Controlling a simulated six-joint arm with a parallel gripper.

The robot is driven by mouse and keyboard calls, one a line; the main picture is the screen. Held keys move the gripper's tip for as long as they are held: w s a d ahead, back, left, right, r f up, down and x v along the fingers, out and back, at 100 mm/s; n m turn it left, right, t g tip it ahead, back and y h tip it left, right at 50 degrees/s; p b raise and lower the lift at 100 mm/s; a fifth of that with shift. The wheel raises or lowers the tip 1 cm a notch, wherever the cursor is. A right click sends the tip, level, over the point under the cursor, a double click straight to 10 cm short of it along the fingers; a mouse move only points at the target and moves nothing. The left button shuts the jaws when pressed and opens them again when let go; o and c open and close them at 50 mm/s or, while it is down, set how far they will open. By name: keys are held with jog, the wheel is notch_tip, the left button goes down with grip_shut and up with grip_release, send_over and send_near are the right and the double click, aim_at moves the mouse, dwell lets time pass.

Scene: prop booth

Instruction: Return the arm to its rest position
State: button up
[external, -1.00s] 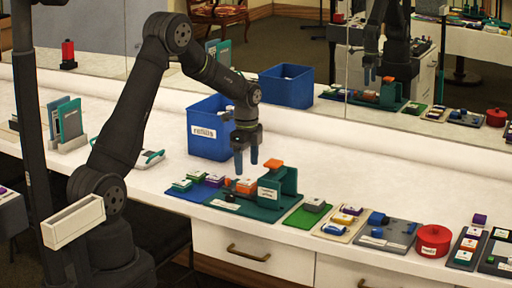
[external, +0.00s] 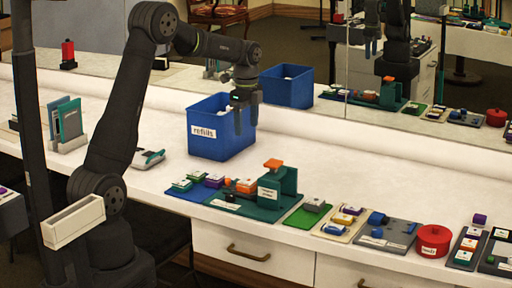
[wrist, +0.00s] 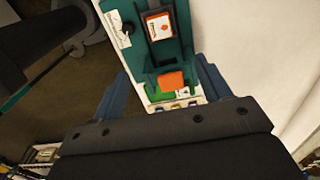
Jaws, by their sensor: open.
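My arm (external: 118,100) stands at the left of the counter, bent over at the top with its forearm reaching right. My gripper (external: 246,122) hangs above the counter, in front of the blue refills bin (external: 205,145) in the picture, with its fingers pointing down. Its two fingers are apart with nothing between them. In the wrist view the gripper (wrist: 165,95) is spread, and a green press-like fixture with an orange top (wrist: 172,81) shows beyond the fingertips, apart from them.
The green fixture (external: 285,186) stands on the counter below, right of the gripper. Coloured mats, small blocks and a red round tin (external: 433,240) line the front edge. Upright booklets (external: 68,122) and a small white device (external: 148,159) lie left. A mirror (external: 300,40) runs behind.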

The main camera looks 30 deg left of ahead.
aim_at(247, 181)
notch_tip(247, 181, down, 18)
jog(key=shift+r, duration=0.75)
notch_tip(247, 181, up, 17)
notch_tip(247, 181, down, 17)
jog(key=shift+f, duration=0.15)
notch_tip(247, 181, up, 7)
jog(key=shift+s+f, duration=0.1)
jog(key=shift+s, duration=0.05)
jog(key=s+a+r, duration=0.2)
jog(key=s, duration=0.9)
jog(key=w+a+f, duration=0.2)
jog(key=a+f, duration=0.3)
jog(key=a, duration=0.1)
jog(key=shift+w+a, duration=0.4)
